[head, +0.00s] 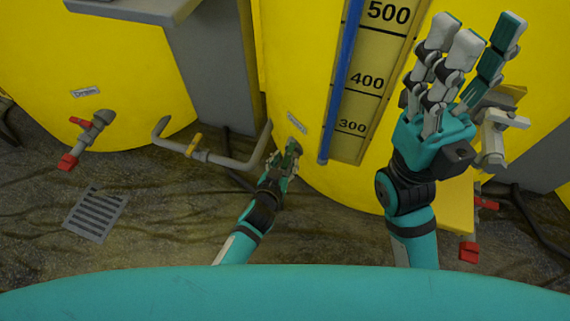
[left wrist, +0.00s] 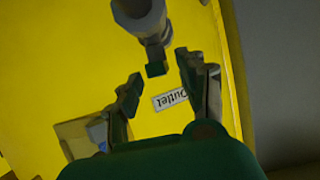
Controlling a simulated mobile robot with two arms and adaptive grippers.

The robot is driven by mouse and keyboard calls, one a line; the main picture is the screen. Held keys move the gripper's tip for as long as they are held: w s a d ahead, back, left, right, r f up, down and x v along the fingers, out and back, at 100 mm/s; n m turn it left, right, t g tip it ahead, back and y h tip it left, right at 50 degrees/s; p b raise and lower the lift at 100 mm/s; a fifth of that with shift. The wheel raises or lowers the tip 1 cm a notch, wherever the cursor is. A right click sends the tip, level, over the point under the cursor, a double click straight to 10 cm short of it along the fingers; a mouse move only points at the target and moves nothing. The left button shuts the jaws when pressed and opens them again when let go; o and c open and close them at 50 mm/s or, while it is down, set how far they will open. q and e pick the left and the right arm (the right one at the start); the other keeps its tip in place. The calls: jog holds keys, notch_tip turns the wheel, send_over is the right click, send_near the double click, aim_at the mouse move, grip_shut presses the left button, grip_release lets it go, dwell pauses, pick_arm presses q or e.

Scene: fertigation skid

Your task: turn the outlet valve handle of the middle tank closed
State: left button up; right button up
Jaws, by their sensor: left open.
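The middle yellow tank (head: 300,60) carries a blue and scaled level gauge. Its small outlet label (head: 297,122) sits low on the tank; it shows upside down in the left wrist view (left wrist: 170,99). My left gripper (head: 285,152) is at the outlet fitting just below the label and hides much of it. In the left wrist view its open fingers (left wrist: 165,82) spread on both sides of the label. A grey fitting (left wrist: 140,20) ends in a dark green piece between the fingers; I cannot tell whether that piece is the handle. My right gripper (head: 478,35) is raised, fingers spread, empty.
A grey pipe with a yellow handle (head: 193,145) runs left of the left gripper. A drain valve with red parts (head: 88,130) is on the left tank. Another red-handled valve (head: 468,250) is at lower right. A floor grate (head: 95,213) lies lower left.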

pick_arm(q)
jog(key=shift+w+d+f, duration=0.1)
jog(key=shift+w, duration=0.1)
grip_shut()
dwell(0.3)
